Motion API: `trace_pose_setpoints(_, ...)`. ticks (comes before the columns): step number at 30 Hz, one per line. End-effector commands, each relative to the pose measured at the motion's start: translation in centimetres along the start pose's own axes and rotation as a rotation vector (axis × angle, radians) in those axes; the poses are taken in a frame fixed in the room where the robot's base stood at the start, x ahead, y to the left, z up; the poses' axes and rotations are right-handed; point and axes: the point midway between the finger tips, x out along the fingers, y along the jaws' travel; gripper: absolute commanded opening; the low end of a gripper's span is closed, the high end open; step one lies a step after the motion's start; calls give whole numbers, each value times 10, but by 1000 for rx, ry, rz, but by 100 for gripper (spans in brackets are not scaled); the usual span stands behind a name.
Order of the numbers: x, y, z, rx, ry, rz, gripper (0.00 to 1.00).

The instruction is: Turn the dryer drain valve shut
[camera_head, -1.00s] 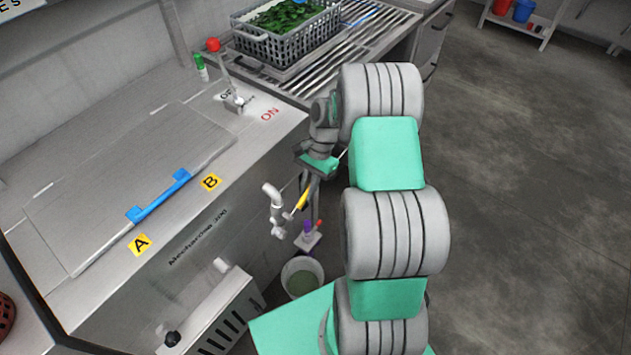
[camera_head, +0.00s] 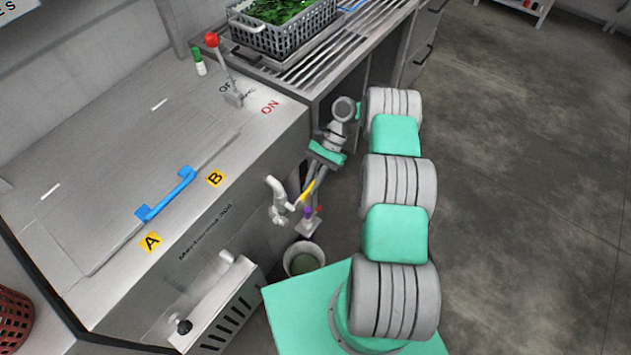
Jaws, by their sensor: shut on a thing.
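The dryer (camera_head: 110,190) is a steel cabinet on the left with a flat lid and a blue handle. Its drain valve is a pale pipe fitting (camera_head: 276,190) on the front side, above a bucket. A yellow valve lever (camera_head: 308,190) sticks out to the right of the pipe, angled up and right. My gripper (camera_head: 311,187) reaches down from the upper right and is shut on the yellow lever. The fingertips are small and partly hidden in this view.
A grey bucket (camera_head: 304,258) stands on the floor below the valve. A small stand with purple and red tops (camera_head: 309,222) is beside it. A red-knobbed lever (camera_head: 212,40) stands on the dryer top. A crate of greens (camera_head: 282,38) sits on the slatted counter behind. Open floor lies to the right.

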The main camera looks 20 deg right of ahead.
Motion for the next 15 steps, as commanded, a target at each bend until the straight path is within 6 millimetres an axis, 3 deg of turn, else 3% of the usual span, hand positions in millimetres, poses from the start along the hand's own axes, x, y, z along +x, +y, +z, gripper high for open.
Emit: trace_pose_setpoints(15,8,-4,1,-9,-40,16,0)
